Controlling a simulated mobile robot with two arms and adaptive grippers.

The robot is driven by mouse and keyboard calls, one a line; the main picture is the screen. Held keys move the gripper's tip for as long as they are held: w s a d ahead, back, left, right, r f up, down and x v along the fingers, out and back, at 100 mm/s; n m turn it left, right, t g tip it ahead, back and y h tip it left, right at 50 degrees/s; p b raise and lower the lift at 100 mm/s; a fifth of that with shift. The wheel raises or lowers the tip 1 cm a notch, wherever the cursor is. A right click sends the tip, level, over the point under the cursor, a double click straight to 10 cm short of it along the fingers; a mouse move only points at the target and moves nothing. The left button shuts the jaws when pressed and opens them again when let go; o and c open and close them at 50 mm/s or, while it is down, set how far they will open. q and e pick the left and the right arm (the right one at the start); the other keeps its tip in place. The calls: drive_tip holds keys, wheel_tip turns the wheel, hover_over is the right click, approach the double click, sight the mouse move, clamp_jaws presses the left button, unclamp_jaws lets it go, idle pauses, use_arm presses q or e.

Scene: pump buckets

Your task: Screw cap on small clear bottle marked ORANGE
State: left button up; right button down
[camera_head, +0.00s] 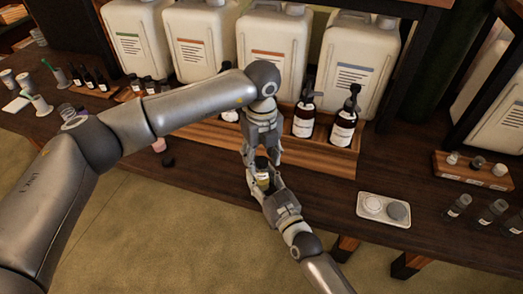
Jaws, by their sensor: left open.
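A small bottle (262,177) with a dark top and a pale, amber-tinted body stands upright near the front edge of the counter, in the middle of the view. My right gripper (265,184) comes from below and is shut on its body. My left gripper (258,153) points down from above, open, with its fingers close around or just above the bottle's dark top. The top looks like a cap, but I cannot tell how it is seated. The label's writing is too small to read.
Large white canisters (356,63) stand along the back. Brown pump bottles (304,117) stand in a wooden tray (325,155) behind my grippers. A white dish (383,221) with round lids and several small clear bottles (459,205) are at right. A dark cap (168,162) lies left of my grippers.

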use_arm(q)
clamp_jaws()
drive_tip(key=m, duration=2.4)
drive_tip(key=shift+o, duration=0.4)
unclamp_jaws()
